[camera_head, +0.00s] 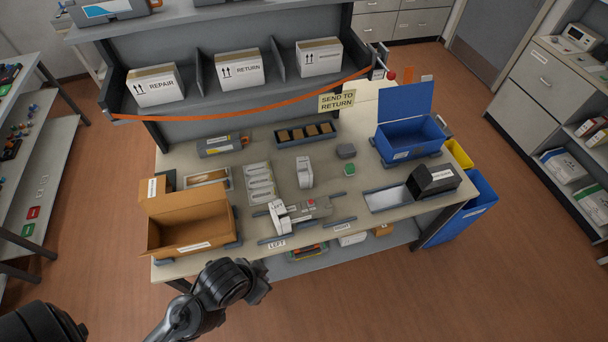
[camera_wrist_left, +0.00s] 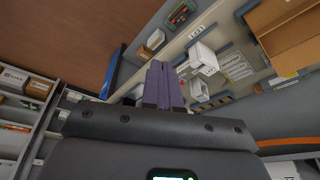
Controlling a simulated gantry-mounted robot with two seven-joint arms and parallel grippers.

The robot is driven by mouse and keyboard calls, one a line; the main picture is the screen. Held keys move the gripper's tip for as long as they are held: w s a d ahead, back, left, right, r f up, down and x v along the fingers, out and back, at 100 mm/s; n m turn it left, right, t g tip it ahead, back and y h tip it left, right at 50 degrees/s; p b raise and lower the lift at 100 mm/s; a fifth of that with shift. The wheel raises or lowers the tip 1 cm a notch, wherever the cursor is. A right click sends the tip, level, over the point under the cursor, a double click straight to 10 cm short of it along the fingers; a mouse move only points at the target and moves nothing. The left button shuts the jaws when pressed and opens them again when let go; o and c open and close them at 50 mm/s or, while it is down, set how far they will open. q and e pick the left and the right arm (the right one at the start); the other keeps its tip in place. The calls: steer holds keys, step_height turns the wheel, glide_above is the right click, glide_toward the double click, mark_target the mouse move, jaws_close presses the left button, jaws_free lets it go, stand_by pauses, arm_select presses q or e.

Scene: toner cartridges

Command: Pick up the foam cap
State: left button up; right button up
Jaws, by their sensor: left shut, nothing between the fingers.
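A white foam cap (camera_head: 280,217) stands at the left end of a grey toner cartridge (camera_head: 312,207) near the bench's front edge, by the LEFT label. A second white foam cap (camera_head: 304,172) stands apart, farther back on the bench. A white block in the left wrist view (camera_wrist_left: 206,57), near the LEFT label, looks like the front cap. My left gripper (camera_wrist_left: 164,82) is shut and empty, its fingers together. In the head view the left arm ends in front of the bench, short of the caps, with the fingertips not clearly visible. My right gripper is not in view.
An open cardboard box (camera_head: 190,222) stands at the bench's left front. A blue bin (camera_head: 408,137) is at the back right, and a black device (camera_head: 433,180) at the right. Several trays lie along the middle. Bare benchtop shows between the caps and the black device.

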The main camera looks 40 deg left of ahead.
arm_select(q)
steer(key=o, duration=1.7)
